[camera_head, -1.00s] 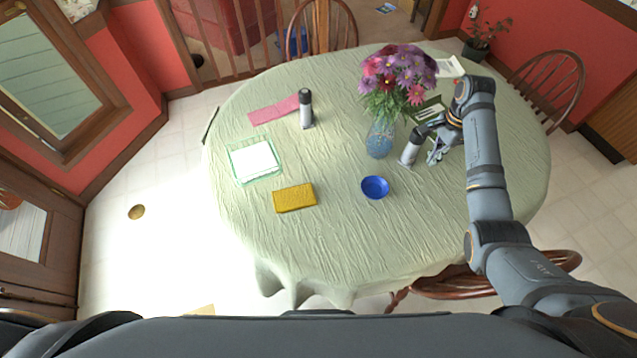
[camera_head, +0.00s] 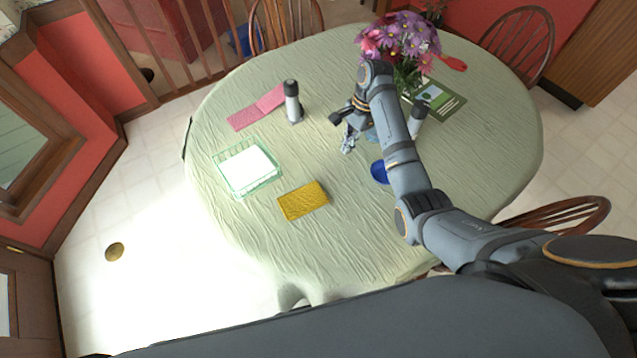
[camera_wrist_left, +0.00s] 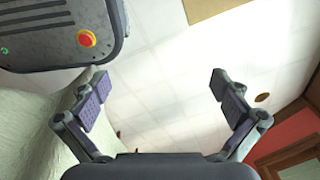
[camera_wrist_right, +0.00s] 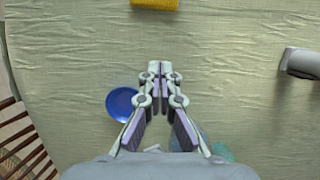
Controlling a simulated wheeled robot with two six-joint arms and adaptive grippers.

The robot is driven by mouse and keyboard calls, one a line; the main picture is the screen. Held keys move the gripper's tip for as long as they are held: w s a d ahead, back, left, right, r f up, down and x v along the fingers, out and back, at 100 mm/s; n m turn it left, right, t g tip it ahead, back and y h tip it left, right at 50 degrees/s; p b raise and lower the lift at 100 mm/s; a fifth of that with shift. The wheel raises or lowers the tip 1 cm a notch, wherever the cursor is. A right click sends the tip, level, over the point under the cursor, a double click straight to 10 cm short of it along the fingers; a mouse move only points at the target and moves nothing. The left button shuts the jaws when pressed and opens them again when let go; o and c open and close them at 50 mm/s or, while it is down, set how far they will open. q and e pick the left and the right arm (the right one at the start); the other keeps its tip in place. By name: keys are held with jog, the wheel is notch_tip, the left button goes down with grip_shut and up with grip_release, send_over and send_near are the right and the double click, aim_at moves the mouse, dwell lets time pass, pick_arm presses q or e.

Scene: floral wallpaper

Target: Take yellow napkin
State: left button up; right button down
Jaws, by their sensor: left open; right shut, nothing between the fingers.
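The yellow napkin (camera_head: 304,201) lies flat on the table near its front edge, left of the blue bowl. Its edge also shows at the top of the right wrist view (camera_wrist_right: 155,4). My right gripper (camera_head: 348,146) is above the table, behind and to the right of the napkin, apart from it. In the right wrist view its fingertips (camera_wrist_right: 161,68) are together with nothing between them. My left gripper (camera_wrist_left: 160,82) is open and empty over the floor in the left wrist view; it is out of the head view.
A blue bowl (camera_head: 379,172) sits partly behind my right arm. A pink napkin (camera_head: 256,108), a dark-topped bottle (camera_head: 293,103) and a green-rimmed tray (camera_head: 226,181) stand left. Another bottle (camera_head: 417,116) is right. The tablecloth around the yellow napkin is clear.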

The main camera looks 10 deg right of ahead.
jog(key=d+b+x, duration=0.1)
jog(key=b+x, duration=0.1)
jog(key=x, duration=0.1)
send_near(324, 186)
jog(key=f, duration=0.1)
jog(key=d+f, duration=0.1)
jog(key=f, duration=0.1)
jog(key=d+f, duration=0.1)
jog(key=f, duration=0.1)
jog(key=shift+w+d, duration=0.2)
jog(key=shift+w, duration=0.15)
jog(key=a, duration=0.1)
jog(key=a+p, duration=0.1)
jog(key=s+a, duration=0.1)
jog(key=shift+f+p, duration=0.35)
jog(key=shift+s+a, duration=0.25)
jog(key=shift+a, duration=0.2)
pick_arm(q)
jog(key=shift+s+d+f, duration=0.15)
jog(key=shift+f, duration=0.65)
pick_arm(e)
jog(key=shift+f, duration=0.1)
